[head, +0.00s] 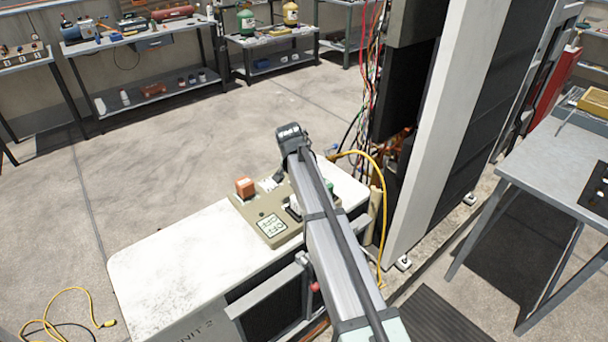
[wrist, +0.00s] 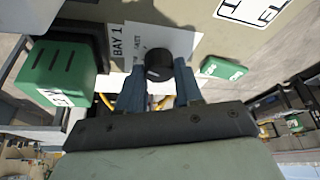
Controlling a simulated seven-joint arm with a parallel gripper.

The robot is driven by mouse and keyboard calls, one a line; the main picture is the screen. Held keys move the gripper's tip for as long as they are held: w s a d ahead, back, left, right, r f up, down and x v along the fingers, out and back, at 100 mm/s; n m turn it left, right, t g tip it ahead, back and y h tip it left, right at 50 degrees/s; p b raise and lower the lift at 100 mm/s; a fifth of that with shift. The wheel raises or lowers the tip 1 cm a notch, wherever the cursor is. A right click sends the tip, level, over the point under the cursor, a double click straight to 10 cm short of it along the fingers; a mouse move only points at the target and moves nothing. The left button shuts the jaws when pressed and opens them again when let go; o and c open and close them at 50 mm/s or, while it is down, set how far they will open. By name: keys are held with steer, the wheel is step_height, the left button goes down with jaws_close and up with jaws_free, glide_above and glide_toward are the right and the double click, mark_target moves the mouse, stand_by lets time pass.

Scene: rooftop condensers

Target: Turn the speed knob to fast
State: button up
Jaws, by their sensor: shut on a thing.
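In the wrist view a round black knob (wrist: 158,64) stands in front of a pale plate (wrist: 150,38) with small lettering that seems to include "FAST". My gripper (wrist: 158,78) has one finger on each side of the knob and is shut on it. Which way the knob points cannot be made out. In the head view my arm reaches over the beige control panel (head: 248,208) on the white unit, and its dark wrist hides the knob and fingers.
A green box (wrist: 60,75) is left of the fingers; a green tag (wrist: 222,69) is to the right. The white unit top (head: 180,255) is clear at left. A yellow cable (head: 379,180) and tall cabinet (head: 440,130) are at right.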

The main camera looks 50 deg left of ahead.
steer(key=shift+m, duration=0.5)
steer(key=o, duration=1)
steer(key=shift+o, duration=0.2)
steer(key=shift+r, duration=0.1)
steer(key=v, duration=1.3)
steer(key=shift+s+a+r, duration=0.2)
steer(key=shift+s+r, duration=0.05)
